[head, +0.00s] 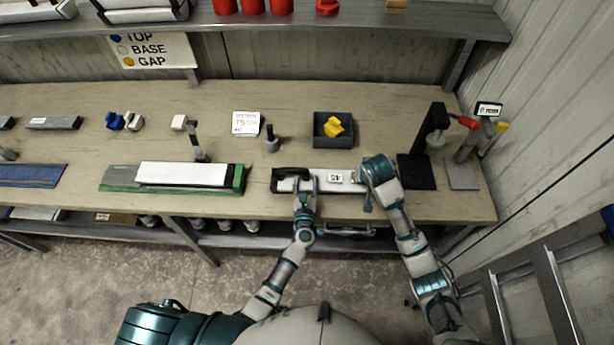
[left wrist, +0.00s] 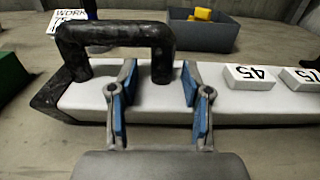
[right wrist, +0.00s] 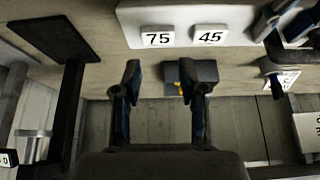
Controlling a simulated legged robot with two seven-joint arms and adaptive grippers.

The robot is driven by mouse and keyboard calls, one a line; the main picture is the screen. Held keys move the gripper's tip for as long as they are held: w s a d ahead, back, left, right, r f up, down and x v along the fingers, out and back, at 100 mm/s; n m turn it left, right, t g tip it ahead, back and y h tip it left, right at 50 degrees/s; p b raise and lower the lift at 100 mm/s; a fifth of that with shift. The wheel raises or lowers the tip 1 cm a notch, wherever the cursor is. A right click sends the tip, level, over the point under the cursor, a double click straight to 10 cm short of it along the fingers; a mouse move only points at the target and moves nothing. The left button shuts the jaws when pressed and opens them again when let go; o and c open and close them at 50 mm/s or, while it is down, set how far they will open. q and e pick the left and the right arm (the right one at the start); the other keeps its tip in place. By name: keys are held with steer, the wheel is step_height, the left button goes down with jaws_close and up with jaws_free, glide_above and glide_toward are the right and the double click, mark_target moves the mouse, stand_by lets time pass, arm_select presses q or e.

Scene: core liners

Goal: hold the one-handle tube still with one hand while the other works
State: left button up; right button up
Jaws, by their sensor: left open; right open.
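The one-handle tube (head: 351,187) is a long white trough lying along the bench's front, with a black left end and one black arched handle (left wrist: 115,35). Number tiles 45 (left wrist: 250,76) and 75 (right wrist: 158,38) lie on it. My left gripper (head: 304,183) is open at the handle; in the left wrist view its fingers (left wrist: 158,98) stand apart on either side of the handle's right leg, and contact cannot be told. My right gripper (head: 364,180) is open over the tube's right end in the head view. Its fingers (right wrist: 158,92) have nothing between them.
A dark tray (head: 318,139) with yellow pieces (head: 334,127) stands behind the tube. A black stand (head: 417,172) is to the right. Another white tube in a green cradle (head: 243,181) lies to the left. A shelf (head: 400,23) runs above the bench.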

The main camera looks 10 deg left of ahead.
arm_select(q)
steer(key=shift+w+a, duration=0.25)
steer(key=shift+w, duration=0.35)
steer(key=shift+w+a, duration=0.2)
steer(key=shift+w, duration=0.4)
steer(key=shift+d, duration=0.75)
steer(key=c, duration=0.6)
steer(key=shift+a, duration=0.1)
jaws_close()
steer(key=shift+a, duration=0.5)
arm_select(e)
steer(key=shift+a, duration=0.1)
arm_select(q)
steer(key=shift+d, duration=0.4)
arm_select(e)
steer(key=shift+d, duration=0.35)
